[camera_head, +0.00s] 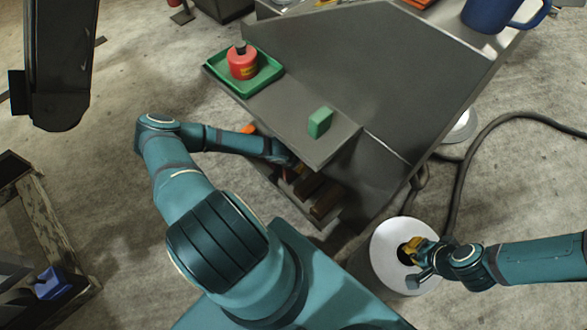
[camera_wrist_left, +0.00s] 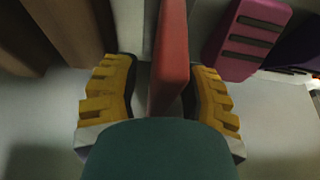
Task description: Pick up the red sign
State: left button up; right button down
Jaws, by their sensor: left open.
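The red sign (camera_wrist_left: 173,38) shows in the left wrist view as a narrow upright red slab, seen nearly edge-on. My left gripper (camera_wrist_left: 160,66) has its yellow fingers apart, one on each side of the slab. The right finger is very close to the slab, and I cannot tell whether it touches. In the head view my left gripper (camera_head: 297,169) reaches under the grey top into the lower shelf, mostly hidden, and the sign cannot be made out there. My right gripper (camera_head: 411,260) is over the white cylinder; its finger opening is unclear.
A magenta piece (camera_wrist_left: 248,38) stands right of the sign; brown blocks (camera_wrist_left: 78,28) stand left. The white cylinder (camera_head: 382,245) and a hose (camera_head: 465,155) are at right.

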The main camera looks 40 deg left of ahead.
pick_arm(q)
grip_shut()
